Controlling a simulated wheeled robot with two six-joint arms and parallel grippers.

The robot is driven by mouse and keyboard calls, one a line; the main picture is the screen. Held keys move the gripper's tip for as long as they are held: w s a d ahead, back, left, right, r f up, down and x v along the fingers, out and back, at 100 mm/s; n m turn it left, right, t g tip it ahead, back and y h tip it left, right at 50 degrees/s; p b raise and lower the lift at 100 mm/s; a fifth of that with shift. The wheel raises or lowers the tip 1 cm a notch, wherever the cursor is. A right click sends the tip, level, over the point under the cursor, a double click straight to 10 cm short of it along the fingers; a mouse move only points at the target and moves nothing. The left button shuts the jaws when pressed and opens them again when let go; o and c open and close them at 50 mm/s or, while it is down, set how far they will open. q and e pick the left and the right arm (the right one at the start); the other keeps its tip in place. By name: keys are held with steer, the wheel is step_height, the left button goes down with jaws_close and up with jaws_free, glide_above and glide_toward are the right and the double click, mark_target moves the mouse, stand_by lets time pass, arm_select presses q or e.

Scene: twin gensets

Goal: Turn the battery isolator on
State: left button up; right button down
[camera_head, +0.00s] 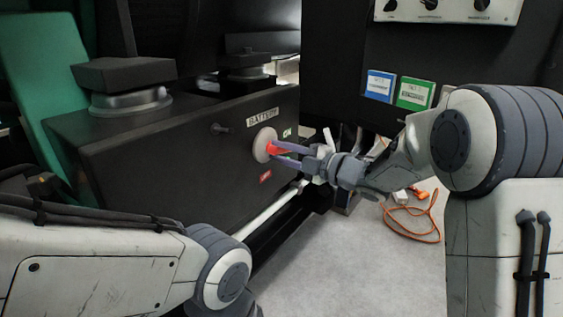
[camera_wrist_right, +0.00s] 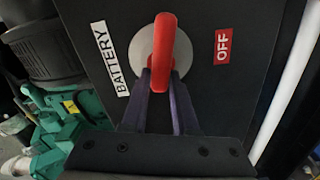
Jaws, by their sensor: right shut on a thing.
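The battery isolator has a red handle (camera_head: 273,150) on a pale round disc (camera_head: 261,144), on the front of a black box. My right gripper (camera_head: 279,149) is shut on the handle. In the right wrist view, the red handle (camera_wrist_right: 163,45) stands upright in the picture between the fingertips (camera_wrist_right: 161,79), in front of the disc (camera_wrist_right: 138,48). The BATTERY label (camera_wrist_right: 110,58) is left of it and the red OFF label (camera_wrist_right: 222,46) right of it. The green ON label (camera_head: 287,132) shows in the head view. My left arm enters at lower left, its gripper out of view.
A pale pipe (camera_head: 268,210) runs below. An orange cable (camera_head: 414,237) lies on the floor at right. Blue (camera_head: 380,86) and green (camera_head: 415,93) signs hang on the dark panel behind.

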steer(key=shift+d+f+n+b, duration=0.1)
steer(key=shift+f+n+b, duration=0.05)
steer(key=shift+n+b, duration=0.55)
steer(key=shift+f+n+b, duration=0.15)
steer(key=shift+n+b, duration=0.45)
steer(key=shift+n, duration=0.1)
steer(key=c, duration=0.7)
jaws_free()
steer(key=shift+r, duration=0.1)
steer(key=p+v, duration=0.3)
steer(key=v, duration=0.7)
steer(key=shift+s+d+p, duration=0.15)
steer(key=shift+s+p, duration=0.05)
steer(key=shift+p, duration=0.15)
